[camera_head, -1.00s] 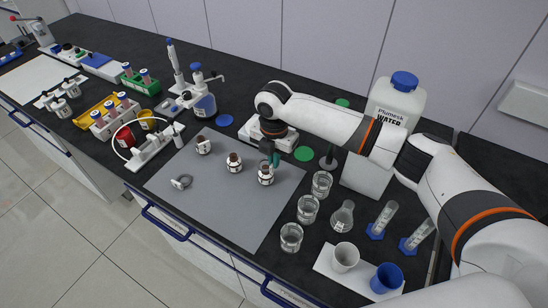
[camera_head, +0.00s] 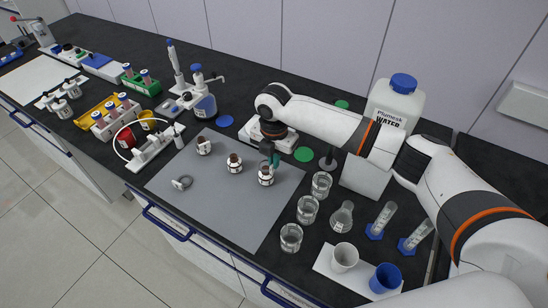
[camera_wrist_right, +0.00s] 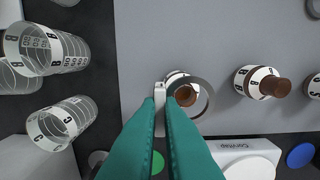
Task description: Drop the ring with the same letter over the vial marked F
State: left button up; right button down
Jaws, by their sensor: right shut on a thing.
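Three brown-capped vials with white labels stand on the grey mat (camera_head: 218,205): a left one (camera_head: 204,147), a middle one (camera_head: 234,163) and a right one (camera_head: 266,176). My right gripper (camera_wrist_right: 160,97), with teal fingers, is shut on the small white tab of a grey ring (camera_wrist_right: 208,103). In the wrist view the ring encircles the right vial's brown cap (camera_wrist_right: 185,96); its height along the vial is unclear. The letters on this ring and vial cannot be read. Another grey ring (camera_head: 182,182) lies on the mat's left part. My left gripper is not in view.
A white device (camera_head: 252,131) and a green disc (camera_head: 303,154) lie behind the vials. The mat's front is clear.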

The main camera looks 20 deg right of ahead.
jog(key=shift+p, duration=0.4)
jog(key=shift+f, duration=0.45)
dwell(0.6)
jog(key=shift+f+b, duration=0.3)
jog(key=shift+f, duration=0.7)
dwell(0.4)
jog(key=c, duration=1.5)
grip_release()
jog(key=shift+o, duration=0.3)
jog(key=o, duration=0.3)
jog(key=shift+o, duration=0.2)
